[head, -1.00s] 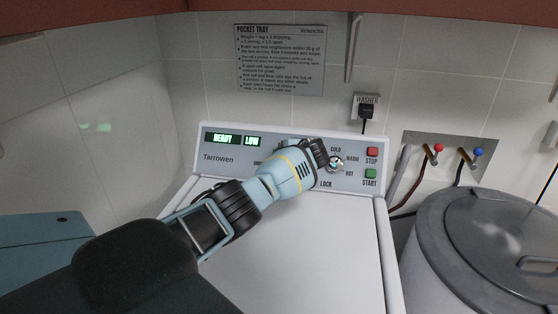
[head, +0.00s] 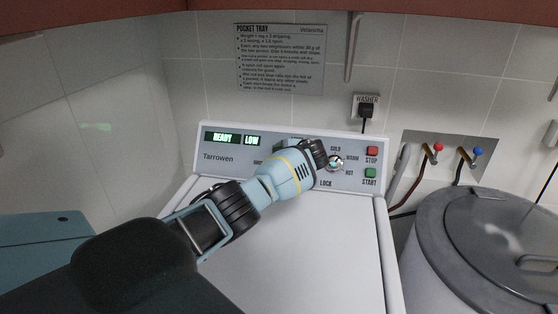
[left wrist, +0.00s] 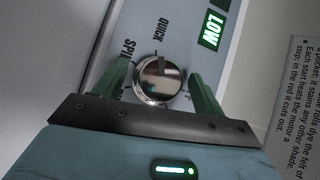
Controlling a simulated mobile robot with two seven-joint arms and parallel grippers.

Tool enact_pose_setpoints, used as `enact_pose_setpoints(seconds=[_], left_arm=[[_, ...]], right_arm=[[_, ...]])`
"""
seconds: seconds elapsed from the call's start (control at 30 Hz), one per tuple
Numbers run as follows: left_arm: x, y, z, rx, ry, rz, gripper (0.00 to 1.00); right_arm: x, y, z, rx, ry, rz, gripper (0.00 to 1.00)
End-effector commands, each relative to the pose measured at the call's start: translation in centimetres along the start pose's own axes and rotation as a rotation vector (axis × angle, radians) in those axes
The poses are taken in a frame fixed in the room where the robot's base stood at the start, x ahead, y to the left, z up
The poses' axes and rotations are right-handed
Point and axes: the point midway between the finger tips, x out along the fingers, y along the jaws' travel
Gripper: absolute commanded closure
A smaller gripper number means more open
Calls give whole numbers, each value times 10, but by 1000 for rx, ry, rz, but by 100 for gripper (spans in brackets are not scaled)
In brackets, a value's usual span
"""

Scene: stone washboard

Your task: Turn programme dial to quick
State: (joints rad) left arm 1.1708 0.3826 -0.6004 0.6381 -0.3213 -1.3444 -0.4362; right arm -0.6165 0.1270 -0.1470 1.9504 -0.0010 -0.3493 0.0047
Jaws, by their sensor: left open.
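The programme dial (left wrist: 158,84) is a round silver knob in the left wrist view, with the words QUICK and SPIN printed beside it. A dark mark on its face points up, toward the QUICK label (left wrist: 164,29). My left gripper (left wrist: 160,70) is open, with one green finger on each side of the dial; I cannot tell whether either finger touches it. In the head view my left gripper (head: 316,156) is at the control panel (head: 226,152) and hides the programme dial. My right gripper is in neither view.
The temperature dial (head: 335,163) is close to the right of my gripper, then the red STOP (head: 372,151) and green START (head: 370,173) buttons. The display reads READY and LOW. A grey lidded bin (head: 480,240) stands right.

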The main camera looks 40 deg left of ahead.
Motion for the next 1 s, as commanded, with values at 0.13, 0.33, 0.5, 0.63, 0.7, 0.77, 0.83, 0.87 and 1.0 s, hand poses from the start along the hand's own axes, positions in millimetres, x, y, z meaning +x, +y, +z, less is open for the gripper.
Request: enact_pose_setpoints(seconds=[0.13, 0.33, 0.5, 0.63, 0.7, 0.77, 0.83, 0.87, 1.0], left_arm=[[-3, 0, -1, -1, 2, -1, 29], [-15, 1, -2, 1, 2, -1, 29], [-36, 0, -1, 0, 5, -1, 29], [-55, -1, 0, -2, 4, -1, 29], [-63, 0, 0, -1, 3, -1, 29], [-69, 0, 0, 0, 1, -1, 29], [-73, 0, 0, 0, 1, -1, 29], [-75, 0, 0, 0, 0, 0, 29], [-78, 0, 0, 1, -1, 1, 29]], right_arm=[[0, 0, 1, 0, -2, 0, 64], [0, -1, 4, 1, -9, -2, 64], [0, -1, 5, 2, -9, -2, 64], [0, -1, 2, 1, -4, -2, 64], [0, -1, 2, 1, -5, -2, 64], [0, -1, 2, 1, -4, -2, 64], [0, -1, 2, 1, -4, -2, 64], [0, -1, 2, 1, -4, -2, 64], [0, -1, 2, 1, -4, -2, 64]])
